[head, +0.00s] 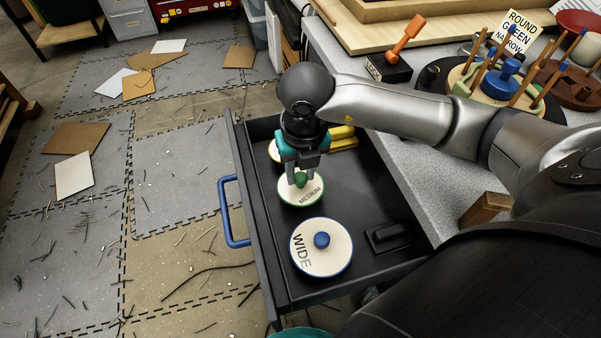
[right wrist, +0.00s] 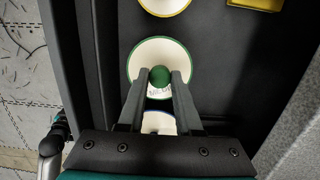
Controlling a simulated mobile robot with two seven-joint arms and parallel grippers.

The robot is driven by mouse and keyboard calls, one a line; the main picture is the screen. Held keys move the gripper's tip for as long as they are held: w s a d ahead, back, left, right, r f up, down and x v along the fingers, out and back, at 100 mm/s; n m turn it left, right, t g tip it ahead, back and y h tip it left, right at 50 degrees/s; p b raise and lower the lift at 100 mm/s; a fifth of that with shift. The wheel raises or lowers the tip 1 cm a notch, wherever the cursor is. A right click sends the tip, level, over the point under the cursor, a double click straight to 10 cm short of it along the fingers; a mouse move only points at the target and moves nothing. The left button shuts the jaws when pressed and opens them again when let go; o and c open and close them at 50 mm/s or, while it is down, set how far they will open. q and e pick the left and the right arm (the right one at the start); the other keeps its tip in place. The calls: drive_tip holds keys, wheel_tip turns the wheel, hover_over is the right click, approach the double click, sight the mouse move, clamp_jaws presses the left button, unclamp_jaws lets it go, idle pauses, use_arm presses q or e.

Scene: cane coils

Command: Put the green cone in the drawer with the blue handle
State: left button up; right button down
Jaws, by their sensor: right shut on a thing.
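The green cone (head: 294,192) shows from above as a pale round top with a green rim, a green knob and the word MEDIUM. My right gripper (head: 300,180) is shut on its knob, over the open drawer. In the right wrist view the fingers (right wrist: 160,82) close on the green knob, above the pale top (right wrist: 144,58). Whether its base touches the drawer floor I cannot tell. The dark drawer (head: 277,285) is pulled open, with a blue handle (head: 228,212) on its front.
In the drawer, a blue-knobbed WIDE piece (head: 334,262) lies nearer, a yellow-rimmed piece (head: 272,150) and yellow items (head: 343,132) farther, and a black block (head: 388,238) to the right. The grey worktop (head: 425,190) borders the drawer on the right.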

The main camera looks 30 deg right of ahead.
sight(302, 183)
use_arm(q)
drive_tip(key=shift+w+d+r, duration=0.15)
drive_tip(key=shift+w+r, duration=0.05)
drive_tip(key=shift+r, duration=0.05)
use_arm(e)
drive_tip(key=shift+f, duration=0.3)
drive_tip(key=c, duration=0.6)
unclamp_jaws()
use_arm(q)
drive_tip(key=shift+s, duration=0.1)
use_arm(e)
drive_tip(key=shift+r, duration=0.2)
use_arm(q)
drive_tip(key=s+a+f+p, duration=0.3)
drive_tip(key=s+a+p, duration=0.1)
drive_tip(key=s, duration=0.3)
drive_tip(key=shift+a+f+y, duration=0.3)
drive_tip(key=shift+a+f, duration=0.05)
drive_tip(key=shift+a, duration=0.35)
use_arm(e)
drive_tip(key=shift+s+a+r, duration=0.1)
drive_tip(key=shift+s+r, duration=0.1)
drive_tip(key=shift+r, duration=1.8)
drive_tip(key=shift+s+a+r, duration=0.1)
drive_tip(key=shift+s+r, duration=0.15)
drive_tip(key=shift+r, duration=1.7)
drive_tip(key=shift+s+r, duration=0.2)
drive_tip(key=shift+r, duration=1.8)
